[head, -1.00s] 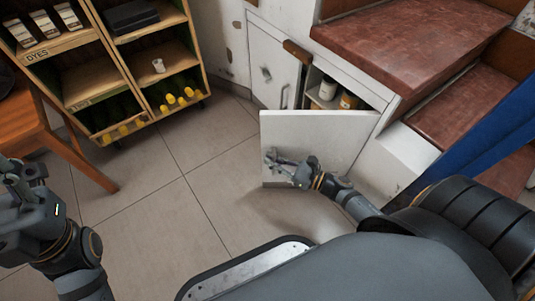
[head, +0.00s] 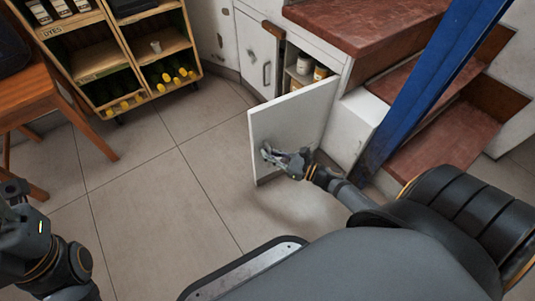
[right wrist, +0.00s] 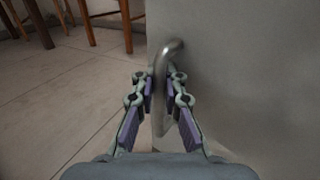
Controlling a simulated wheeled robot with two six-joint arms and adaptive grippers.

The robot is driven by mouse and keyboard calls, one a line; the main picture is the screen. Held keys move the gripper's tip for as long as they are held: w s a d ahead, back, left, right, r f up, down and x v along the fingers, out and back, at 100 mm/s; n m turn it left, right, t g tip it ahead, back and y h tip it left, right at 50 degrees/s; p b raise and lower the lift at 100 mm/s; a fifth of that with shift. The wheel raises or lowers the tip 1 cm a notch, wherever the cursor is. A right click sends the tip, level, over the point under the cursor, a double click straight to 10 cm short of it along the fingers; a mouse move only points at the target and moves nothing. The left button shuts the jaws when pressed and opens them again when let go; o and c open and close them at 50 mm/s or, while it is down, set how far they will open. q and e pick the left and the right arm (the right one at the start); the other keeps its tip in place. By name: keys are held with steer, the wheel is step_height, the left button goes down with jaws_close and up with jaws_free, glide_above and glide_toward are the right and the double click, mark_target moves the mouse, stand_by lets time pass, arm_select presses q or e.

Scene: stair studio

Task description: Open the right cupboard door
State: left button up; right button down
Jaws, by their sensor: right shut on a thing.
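The right cupboard door (head: 298,115) is a white panel standing open, swung out from the cupboard under the stairs. Its metal handle (right wrist: 163,80) shows in the right wrist view near the door's free edge. My right gripper (head: 270,153) is at the door's outer face, low near that edge. In the right wrist view its two fingers (right wrist: 160,92) are closed around the handle. My left gripper (head: 18,195) is at the left edge of the head view, away from the door, partly cut off; its fingers are unclear.
Jars (head: 304,64) stand inside the open cupboard. The left cupboard door (head: 258,52) is shut. A wooden shelf unit (head: 98,65) and a wooden stool (head: 48,75) stand at the left. A blue post (head: 425,75) and red steps (head: 465,130) are at the right. The middle floor is clear.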

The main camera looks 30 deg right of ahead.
steer(key=shift+d, duration=0.1)
steer(key=c, duration=1.7)
jaws_free()
steer(key=shift+s, duration=0.1)
steer(key=v, duration=1.1)
steer(key=shift+s+d, duration=0.25)
steer(key=shift+d, duration=0.1)
